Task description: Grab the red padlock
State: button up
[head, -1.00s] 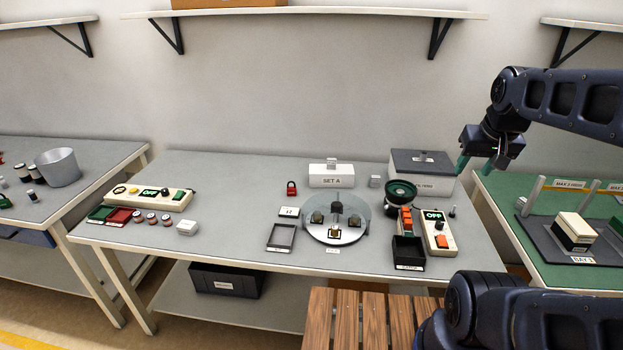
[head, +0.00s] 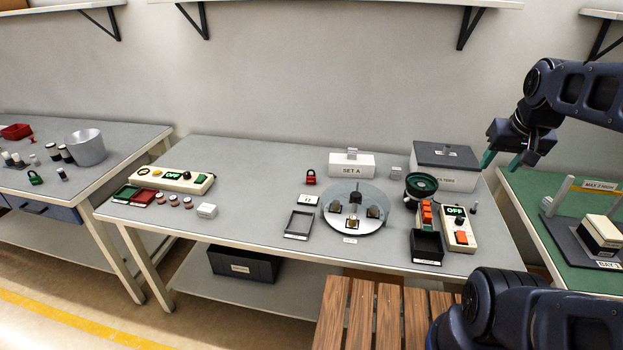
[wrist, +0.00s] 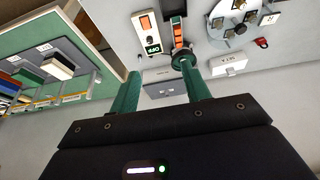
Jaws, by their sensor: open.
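The red padlock (head: 311,177) stands on the grey table, just left of the white SET A box, in the head view. It also shows small at the upper right of the wrist view (wrist: 261,43). My gripper (head: 502,162) is open and empty, with green fingers, in the air above the right end of the table, well to the right of the padlock. In the wrist view the fingers (wrist: 158,85) are spread apart with nothing between them.
The SET A box (head: 352,166) stands right of the padlock. A round plate (head: 372,222) with several small blocks and an open dark tray (head: 298,224) are in front.

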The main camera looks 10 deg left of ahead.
jog(key=shift+c, duration=0.2)
jog(key=w+a+r+n+g, duration=0.1)
jog(key=w+a+r+n, duration=0.2)
jog(key=w, duration=0.5)
jog(key=w+a+n, duration=0.2)
jog(key=w+a, duration=0.2)
jog(key=w, duration=0.3)
jog(key=w+a+f+n+g, duration=0.1)
jog(key=w+a+f+n, duration=0.15)
jog(key=w+a, duration=0.55)
jog(key=n+g, duration=0.3)
jog(key=n, duration=1)
send_over(311, 176)
jog(key=shift+m, duration=0.25)
jog(key=f, duration=2.8)
jog(key=shift+s+d+f, duration=0.15)
jog(key=shift+s+f, duration=0.05)
jog(key=shift+f, duration=0.15)
jog(key=shift+w+a+f, duration=0.1)
jog(key=shift+f, duration=2.65)
jog(key=shift+w+a+f, duration=0.1)
jog(key=shift+f, duration=2.6)
grip_shut()
